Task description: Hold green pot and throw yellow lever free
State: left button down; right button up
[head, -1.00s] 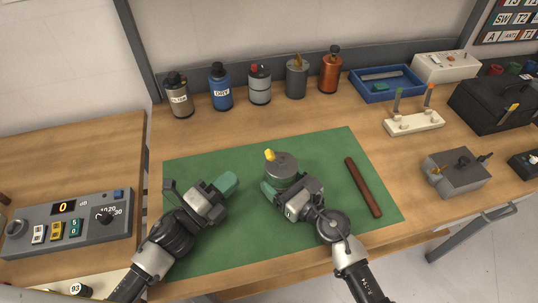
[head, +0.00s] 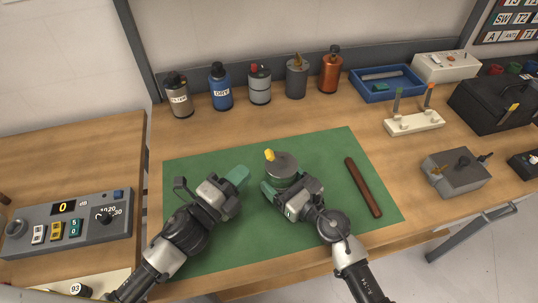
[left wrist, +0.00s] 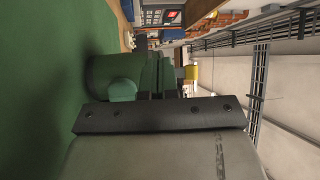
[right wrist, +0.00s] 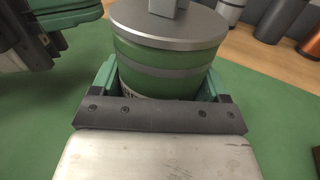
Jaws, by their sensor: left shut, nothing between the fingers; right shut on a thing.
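The green pot (right wrist: 170,60) has a grey lid and a grey band and stands upright on the green mat; it also shows in the head view (head: 283,171). The yellow lever (head: 269,155) sticks up from the lid's left side; it also shows in the left wrist view (left wrist: 191,73). My right gripper (head: 272,189) is shut on the pot's body, one finger on each side. My left gripper (head: 241,175) is shut and empty, left of the pot and apart from it. In the left wrist view the fingers hide part of the scene.
A brown rod (head: 363,187) lies on the mat (head: 335,145) right of the pot. Several canisters, such as the blue one (head: 220,88), stand along the back. A grey switch box (head: 455,175) is at the right. The mat behind the pot is clear.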

aim_at(275, 158)
pick_arm(q)
jog(key=shift+w+d+r, duration=0.25)
jog(key=shift+d+r, duration=0.35)
jog(key=shift+d, duration=0.1)
jog(key=shift+w+d+r, duration=0.2)
jog(key=shift+d+r, duration=0.4)
jog(key=shift+d, duration=0.05)
jog(key=shift+d+r, duration=0.1)
dwell(1.1)
jog(key=shift+w+d+r, duration=0.1)
jog(key=shift+d+r, duration=0.1)
